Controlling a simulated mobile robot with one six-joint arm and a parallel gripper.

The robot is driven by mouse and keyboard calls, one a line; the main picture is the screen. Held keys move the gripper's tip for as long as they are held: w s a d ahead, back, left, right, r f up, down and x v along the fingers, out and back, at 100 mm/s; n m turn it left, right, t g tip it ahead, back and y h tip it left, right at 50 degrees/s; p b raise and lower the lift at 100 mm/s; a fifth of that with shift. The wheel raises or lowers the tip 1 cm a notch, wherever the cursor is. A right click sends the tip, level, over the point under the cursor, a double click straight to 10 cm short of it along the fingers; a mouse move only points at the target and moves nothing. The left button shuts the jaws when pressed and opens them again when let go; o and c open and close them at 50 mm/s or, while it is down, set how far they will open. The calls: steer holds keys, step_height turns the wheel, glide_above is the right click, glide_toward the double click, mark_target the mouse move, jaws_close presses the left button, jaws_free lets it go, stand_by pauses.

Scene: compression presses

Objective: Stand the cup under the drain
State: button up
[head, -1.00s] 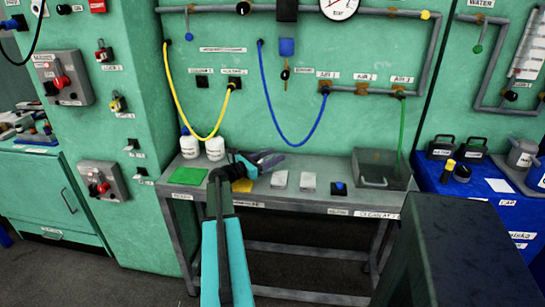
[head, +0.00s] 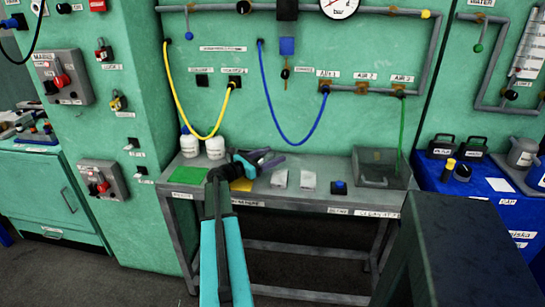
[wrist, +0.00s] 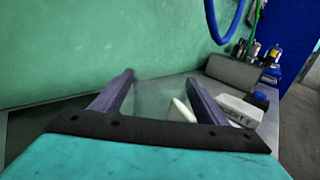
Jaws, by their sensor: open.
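My gripper (head: 272,160) is open above the grey bench, close to the green wall. In the wrist view its two purple fingers (wrist: 160,88) are wide apart, with nothing held between them. A pale, white-edged shape (wrist: 182,111) shows beyond the right finger; I cannot tell what it is. I cannot make out a cup for certain in either view.
A blue hose (head: 291,140) hangs above. A dark box stands at front right.

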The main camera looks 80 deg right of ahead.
steer(key=b+v, duration=0.1)
steer(key=v, duration=1)
steer(key=shift+w, duration=0.15)
